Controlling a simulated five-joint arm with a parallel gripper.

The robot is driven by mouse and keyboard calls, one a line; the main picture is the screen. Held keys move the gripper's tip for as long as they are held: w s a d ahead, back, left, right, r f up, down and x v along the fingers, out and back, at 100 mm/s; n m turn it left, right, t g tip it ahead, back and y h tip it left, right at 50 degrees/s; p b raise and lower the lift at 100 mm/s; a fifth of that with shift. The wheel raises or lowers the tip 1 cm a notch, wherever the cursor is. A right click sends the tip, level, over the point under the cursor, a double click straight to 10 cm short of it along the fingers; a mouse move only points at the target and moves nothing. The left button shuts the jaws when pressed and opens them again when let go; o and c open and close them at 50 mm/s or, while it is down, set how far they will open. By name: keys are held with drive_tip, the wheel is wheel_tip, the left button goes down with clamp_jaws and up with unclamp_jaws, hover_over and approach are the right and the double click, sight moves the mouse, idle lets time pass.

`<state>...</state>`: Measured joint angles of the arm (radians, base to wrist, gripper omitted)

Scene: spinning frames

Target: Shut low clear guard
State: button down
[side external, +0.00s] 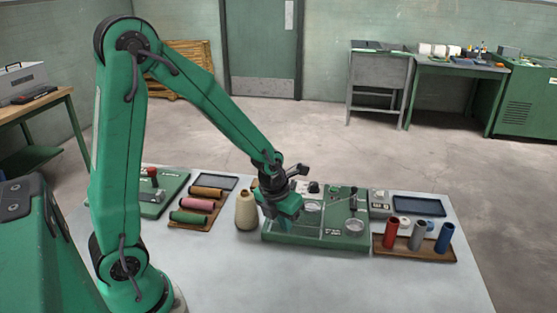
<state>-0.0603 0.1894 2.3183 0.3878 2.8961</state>
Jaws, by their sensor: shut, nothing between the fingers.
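A green machine panel (335,240) lies on the pale table in the middle, with knobs, a black lever (353,199) and fine pale lines on its top. Two clear round parts show on it, one near its middle (312,207) and one at its front right (355,225). I cannot tell which clear part is the low guard, or whether it is open. My green gripper (284,222) is shut and empty, pointing down over the panel's left part. It hides some of the panel there. Contact cannot be made out.
A cream thread cone (246,211) stands close left of my gripper. Red (391,230), grey and blue spools stand on a brown tray (425,251) at right. Lying spools (195,204) and another green panel (165,196) are at left. The table front is clear.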

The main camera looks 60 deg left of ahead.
drive_tip(key=shift+w+a+r, duration=0.15)
drive_tip(key=shift+w+a, duration=0.05)
drive_tip(key=shift+w, duration=0.3)
drive_tip(key=shift+w+a+r, duration=0.1)
drive_tip(key=shift+w+a, duration=0.05)
drive_tip(key=shift+w, duration=0.3)
drive_tip(key=shift+w, duration=0.1)
drive_tip(key=shift+w+a, duration=1.45)
drive_tip(key=shift+a, duration=0.1)
drive_tip(key=shift+s, duration=0.1)
drive_tip(key=shift+s+d+f, duration=0.15)
drive_tip(key=shift+s+d, duration=0.05)
drive_tip(key=shift+s, duration=0.35)
drive_tip(key=shift+s+d+f, duration=0.15)
drive_tip(key=shift+s, duration=0.35)
drive_tip(key=shift+s+d+f, duration=0.15)
drive_tip(key=shift+s+d, duration=0.05)
drive_tip(key=shift+s, duration=0.35)
drive_tip(key=shift+s+d+r, duration=0.1)
drive_tip(key=shift+s+r, duration=0.1)
drive_tip(key=shift+r, duration=0.05)
drive_tip(key=v, duration=0.9)
drive_tip(key=shift+d+r, duration=0.2)
drive_tip(key=shift+d, duration=0.05)
